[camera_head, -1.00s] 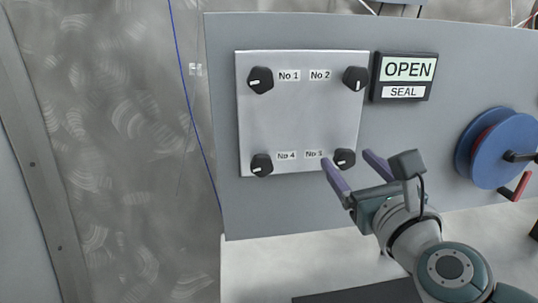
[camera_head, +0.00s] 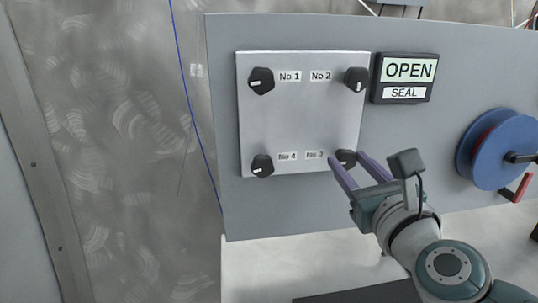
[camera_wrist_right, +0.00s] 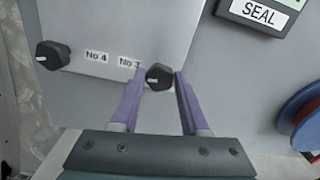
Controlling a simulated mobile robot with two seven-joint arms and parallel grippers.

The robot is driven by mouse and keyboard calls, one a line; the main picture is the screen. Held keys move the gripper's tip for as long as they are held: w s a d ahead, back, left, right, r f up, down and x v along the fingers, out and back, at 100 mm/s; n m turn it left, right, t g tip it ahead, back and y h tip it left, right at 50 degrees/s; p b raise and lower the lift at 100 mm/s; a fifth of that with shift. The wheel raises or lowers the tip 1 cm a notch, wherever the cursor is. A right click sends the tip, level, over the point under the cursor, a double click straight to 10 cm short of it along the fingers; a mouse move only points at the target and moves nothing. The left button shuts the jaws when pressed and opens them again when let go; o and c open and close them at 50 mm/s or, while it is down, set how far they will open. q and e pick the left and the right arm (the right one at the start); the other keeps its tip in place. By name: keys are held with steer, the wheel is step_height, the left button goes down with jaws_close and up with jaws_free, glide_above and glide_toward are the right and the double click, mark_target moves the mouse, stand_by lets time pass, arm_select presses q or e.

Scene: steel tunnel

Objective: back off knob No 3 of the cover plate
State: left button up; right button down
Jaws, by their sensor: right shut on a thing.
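The pale metal cover plate (camera_head: 300,118) is fixed on a grey panel, with a black knob at each corner. Knob No 3 (camera_head: 346,157) is at its lower right, beside the No 3 label (camera_head: 314,155). My right gripper (camera_head: 345,160) has its purple fingers on either side of this knob and is shut on it. In the right wrist view knob No 3 (camera_wrist_right: 159,77) sits between the fingertips (camera_wrist_right: 160,80), its white pointer mark facing left. Knobs No 1 (camera_head: 261,81), No 2 (camera_head: 356,80) and No 4 (camera_head: 262,166) are untouched. My left gripper is out of view.
An OPEN/SEAL sign (camera_head: 404,78) is right of the plate. A blue reel (camera_head: 497,148) with a red handle is on the panel's right. A blue cable (camera_head: 187,95) hangs left of the panel. The panel below the plate is clear.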

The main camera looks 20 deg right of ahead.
stand_by(0.4)
steer(key=n, duration=0.7)
steer(key=shift+a+n+p, duration=0.1)
steer(key=shift+n+p, duration=0.2)
steer(key=n, duration=0.5)
steer(key=shift+f+p, duration=0.1)
steer(key=shift+p, duration=0.2)
steer(key=shift+n, duration=1.3)
steer(key=shift+c, duration=2)
jaws_free()
